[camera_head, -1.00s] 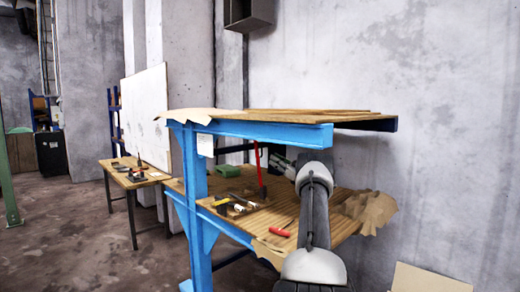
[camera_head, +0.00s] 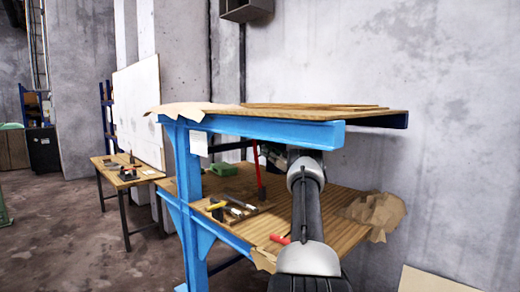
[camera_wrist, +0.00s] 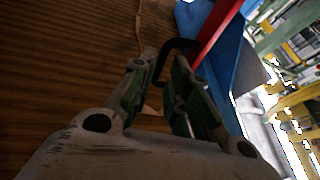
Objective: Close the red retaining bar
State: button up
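The red retaining bar (camera_head: 257,168) stands nearly upright between the lower wooden shelf and the upper blue beam of the workbench. Its red length also shows at the top of the wrist view (camera_wrist: 222,28), with a black curved piece (camera_wrist: 179,45) beside it. My gripper (camera_wrist: 165,68) has its fingers apart, with the black piece at or between the fingertips. I cannot tell whether they touch it. In the head view my gripper (camera_head: 271,154) is just right of the red bar, small and partly hidden by my arm and the blue beam.
The blue beam (camera_head: 262,131) and upper wooden top (camera_head: 310,112) lie over my arm. Hand tools (camera_head: 233,207), a green object (camera_head: 222,170) and a red-handled tool (camera_head: 279,239) lie on the lower shelf (camera_head: 340,232). Brown paper (camera_head: 378,212) hangs at its right edge.

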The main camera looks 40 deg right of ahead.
jog(key=shift+x, duration=2.15)
grip_shut()
